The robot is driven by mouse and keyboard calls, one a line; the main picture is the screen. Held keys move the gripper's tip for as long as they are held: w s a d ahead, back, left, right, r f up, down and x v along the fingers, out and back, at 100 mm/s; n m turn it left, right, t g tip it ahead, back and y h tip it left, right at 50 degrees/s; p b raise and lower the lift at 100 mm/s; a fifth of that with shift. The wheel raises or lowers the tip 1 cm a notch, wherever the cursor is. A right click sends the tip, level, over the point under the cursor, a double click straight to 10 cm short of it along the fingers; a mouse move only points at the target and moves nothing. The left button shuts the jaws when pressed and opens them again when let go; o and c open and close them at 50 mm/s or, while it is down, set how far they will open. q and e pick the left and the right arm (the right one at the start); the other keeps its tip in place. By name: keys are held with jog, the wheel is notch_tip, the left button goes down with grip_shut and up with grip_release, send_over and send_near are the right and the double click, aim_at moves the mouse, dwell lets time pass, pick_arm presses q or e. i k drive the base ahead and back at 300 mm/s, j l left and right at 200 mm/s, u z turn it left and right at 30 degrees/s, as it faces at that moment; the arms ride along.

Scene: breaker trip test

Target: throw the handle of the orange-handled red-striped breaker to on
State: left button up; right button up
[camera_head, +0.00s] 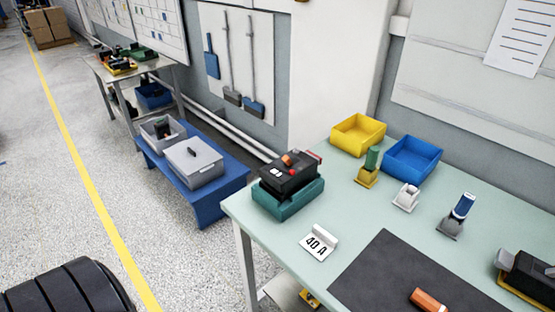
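A black breaker (289,176) sits on a teal base (288,202) at the near left corner of the green table. A short orange handle (287,160) stands on its top, with a small red spot and white marks beside it. A red strip shows at its back right edge. I cannot tell from this view which way the handle is thrown. Neither of my grippers shows in the head view.
The green table (335,185) also bears yellow (358,134) and blue (412,160) bins, several small stands, a dark mat (385,265), an orange object (428,300) and a black device (530,277) at right. A blue low bench (205,200) with grey boxes stands left. Floor is open at left.

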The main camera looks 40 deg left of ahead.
aim_at(286, 158)
jog(key=u, duration=1)
